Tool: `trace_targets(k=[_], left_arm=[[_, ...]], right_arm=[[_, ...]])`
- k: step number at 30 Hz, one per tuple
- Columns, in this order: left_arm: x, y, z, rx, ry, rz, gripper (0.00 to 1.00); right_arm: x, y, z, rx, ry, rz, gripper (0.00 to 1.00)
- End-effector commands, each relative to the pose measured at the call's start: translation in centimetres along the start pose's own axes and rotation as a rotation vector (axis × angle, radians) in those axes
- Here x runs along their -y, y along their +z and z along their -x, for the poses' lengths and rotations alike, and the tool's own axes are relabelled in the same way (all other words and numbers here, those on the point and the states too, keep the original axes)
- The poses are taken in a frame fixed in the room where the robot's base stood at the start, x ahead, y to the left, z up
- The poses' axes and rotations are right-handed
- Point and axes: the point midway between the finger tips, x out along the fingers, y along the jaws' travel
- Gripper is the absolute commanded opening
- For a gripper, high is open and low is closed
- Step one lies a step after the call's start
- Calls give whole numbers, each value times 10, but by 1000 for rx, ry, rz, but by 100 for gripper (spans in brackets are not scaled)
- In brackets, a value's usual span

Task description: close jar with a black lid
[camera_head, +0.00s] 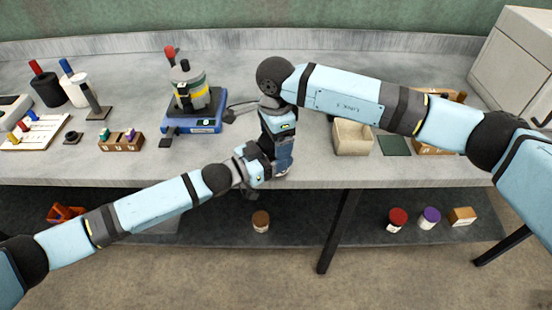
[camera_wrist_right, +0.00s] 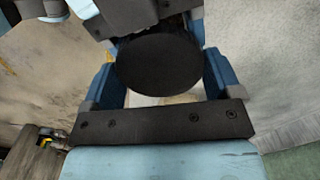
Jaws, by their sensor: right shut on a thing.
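The black lid (camera_wrist_right: 158,62) is a round dark disc seen from above in the right wrist view. The blue fingers of my right gripper (camera_head: 284,160) stand on either side of it, pointing down near the table's front edge, shut on the lid. My left gripper (camera_head: 276,170) comes in from the left and meets the right one at the same spot. Its fingers are largely hidden, so its opening cannot be told. The jar is mostly hidden by the grippers and lid. Whether the lid touches it cannot be seen.
A blue-based device (camera_head: 194,125) stands left of the grippers. A beige bin (camera_head: 352,138) and dark green pad (camera_head: 394,145) lie to the right. A tube rack (camera_head: 122,142) is at the left. Several jars, including a brown-lidded one (camera_head: 261,221), stand on the lower shelf.

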Motion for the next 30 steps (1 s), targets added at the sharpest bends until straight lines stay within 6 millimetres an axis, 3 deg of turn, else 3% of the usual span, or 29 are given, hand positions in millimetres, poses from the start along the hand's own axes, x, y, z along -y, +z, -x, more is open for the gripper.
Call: trace_targets(k=[3,9,21,22,23,24,30], left_arm=[[0,0,0,0,-1,0,4],[1,0,0,0,-1,0,4],[1,0,0,0,-1,0,4],[1,0,0,0,-1,0,4],[1,0,0,0,-1,0,4],[1,0,0,0,-1,0,4],[0,0,0,0,-1,0,4]], right_arm=[[0,0,0,0,1,-250,56],[0,0,0,0,0,-563,56],[0,0,0,0,0,-643,56],[0,0,0,0,0,-643,89],[0,0,0,0,0,-643,96],[0,0,0,0,0,-642,100],[0,0,0,0,0,-642,100]])
